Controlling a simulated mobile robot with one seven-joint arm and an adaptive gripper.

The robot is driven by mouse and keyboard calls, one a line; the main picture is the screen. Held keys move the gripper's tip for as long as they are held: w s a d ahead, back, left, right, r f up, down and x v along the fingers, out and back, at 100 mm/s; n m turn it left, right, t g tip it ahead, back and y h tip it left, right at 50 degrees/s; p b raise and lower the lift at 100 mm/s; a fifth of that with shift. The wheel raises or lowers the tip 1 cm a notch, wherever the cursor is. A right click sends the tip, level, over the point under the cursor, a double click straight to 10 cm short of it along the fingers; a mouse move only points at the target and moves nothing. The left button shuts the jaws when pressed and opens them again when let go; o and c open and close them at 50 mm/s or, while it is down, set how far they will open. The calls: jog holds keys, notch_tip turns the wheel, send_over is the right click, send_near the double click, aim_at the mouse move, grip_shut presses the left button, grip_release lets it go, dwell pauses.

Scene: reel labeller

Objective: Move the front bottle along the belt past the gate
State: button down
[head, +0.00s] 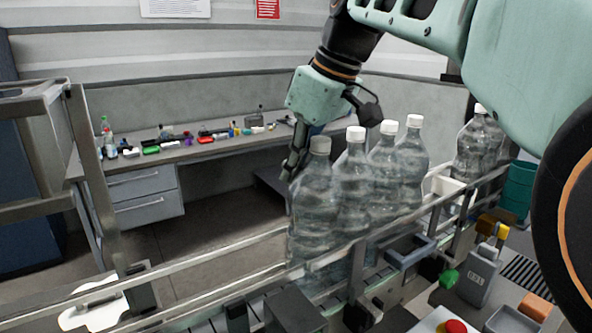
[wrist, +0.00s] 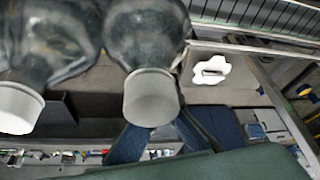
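Several clear bottles with white caps stand upright in a row on the belt (head: 205,326) in the head view. The front bottle (head: 316,208) is the leftmost, nearest bottle of the row. My gripper (head: 289,172) points down at its upper left side, by the neck and shoulder; I cannot tell whether they touch. In the wrist view a bottle cap (wrist: 152,98) is close to the camera and overlaps the dark fingers, so the fingertips are hidden and their opening is unclear. I cannot pick out the gate with certainty.
Metal guide rails (head: 190,265) run along the belt, and the stretch left of the front bottle looks clear. A metal frame (head: 88,180) stands at the left. A workbench (head: 190,150) with small items lies behind. A red button (head: 455,326) sits at the lower right.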

jog(key=s+a, duration=1.1)
jog(key=a, duration=0.4)
jog(key=shift+s+a, duration=0.35)
dwell(1.1)
jog(key=shift+f, duration=0.25)
jog(key=shift+f, duration=0.25)
jog(key=c, duration=2.2)
grip_release()
jog(key=shift+c, duration=0.2)
jog(key=shift+r, duration=0.1)
